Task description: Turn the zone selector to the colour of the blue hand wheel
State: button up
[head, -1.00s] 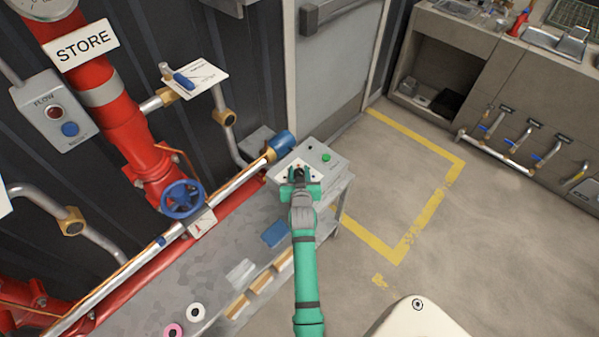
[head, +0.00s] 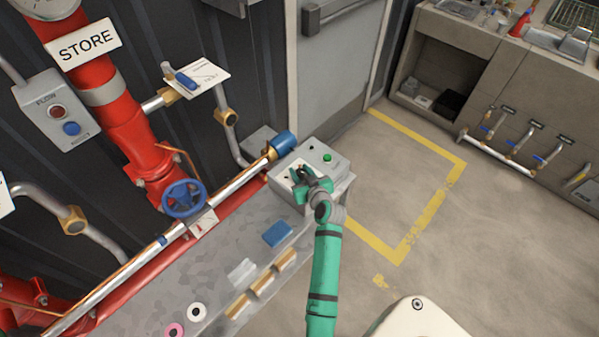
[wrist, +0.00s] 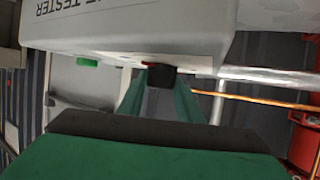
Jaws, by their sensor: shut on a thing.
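The blue hand wheel (head: 183,199) is on the red pipework at the left of the head view. The zone selector is on the grey control box (head: 312,152) at the end of the bench, over a pale plate with small coloured marks. In the wrist view its black knob (wrist: 161,76) sits between my fingertips. My gripper (head: 303,180), which also shows in the wrist view (wrist: 160,90), is shut on the knob. The gripper and arm hide most of the dial, so I cannot tell which colour the knob points at.
A green button (head: 327,157) is on the box near the knob. A blue-ended pipe (head: 283,143) runs close behind the box. A blue block (head: 277,233), wooden blocks and white and pink rings lie on the bench. The floor to the right is open, marked with yellow lines.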

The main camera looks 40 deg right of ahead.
jog(key=n+t+y, duration=0.1)
jog(key=n+y, duration=0.3)
jog(key=shift+w+r+y, duration=0.1)
jog(key=shift+y, duration=0.3)
jog(key=shift+d+n+y, duration=0.1)
jog(key=shift+n+y, duration=0.3)
jog(key=o, duration=1)
jog(key=shift+o, duration=0.2)
jog(key=shift+s+a+r, duration=0.1)
jog(key=shift+s+a, duration=0.1)
jog(key=shift+s, duration=0.25)
jog(key=v, duration=0.8)
jog(key=shift+s+d+r, duration=0.1)
jog(key=shift+s+d, duration=0.25)
jog(key=shift+s, duration=0.05)
jog(key=shift+s+r, duration=0.25)
jog(key=shift+s, duration=0.3)
